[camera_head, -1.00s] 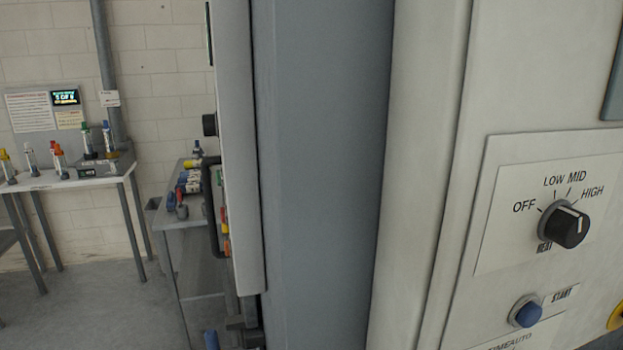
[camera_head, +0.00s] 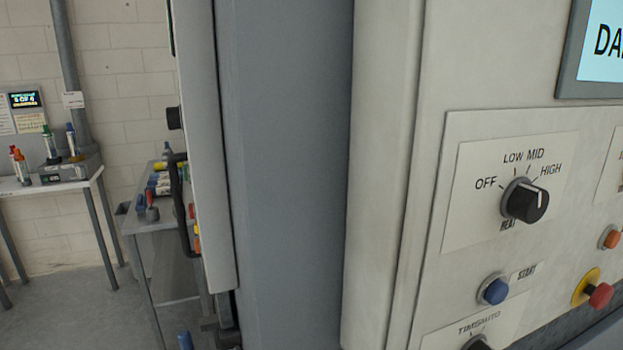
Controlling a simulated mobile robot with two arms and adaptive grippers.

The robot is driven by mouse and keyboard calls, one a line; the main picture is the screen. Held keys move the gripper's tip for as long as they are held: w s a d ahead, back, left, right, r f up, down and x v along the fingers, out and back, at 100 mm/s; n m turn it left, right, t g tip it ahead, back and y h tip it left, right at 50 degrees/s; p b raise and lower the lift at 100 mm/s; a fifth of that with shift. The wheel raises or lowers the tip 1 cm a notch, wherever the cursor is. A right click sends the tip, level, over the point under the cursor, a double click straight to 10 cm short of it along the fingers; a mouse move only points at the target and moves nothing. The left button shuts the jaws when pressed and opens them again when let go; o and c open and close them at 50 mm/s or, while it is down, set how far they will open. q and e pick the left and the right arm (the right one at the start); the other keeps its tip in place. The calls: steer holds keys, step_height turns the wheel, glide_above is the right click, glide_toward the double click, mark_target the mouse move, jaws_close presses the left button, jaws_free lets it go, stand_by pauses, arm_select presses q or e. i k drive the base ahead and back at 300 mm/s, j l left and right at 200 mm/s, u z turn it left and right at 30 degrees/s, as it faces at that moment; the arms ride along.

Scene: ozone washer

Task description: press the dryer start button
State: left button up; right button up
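The blue start button (camera_head: 494,291) sits in a metal ring on the pale control panel (camera_head: 415,250), at the lower right of the head view. A START label (camera_head: 526,271) is beside it on the right. The black heat knob (camera_head: 525,201) is above it, with OFF, LOW, MID and HIGH marks around it. Another dial (camera_head: 477,343), only partly visible, is below the button. Neither of my grippers is in view. Nothing covers the button.
A red emergency-style button (camera_head: 600,295) on a yellow base and an orange button (camera_head: 611,238) are to the right. A screen (camera_head: 603,45) is at the top right. A grey column stands left of the panel. Tables (camera_head: 55,185) with bottles are farther left.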

mark_target(497, 293)
steer(key=z, duration=1.45)
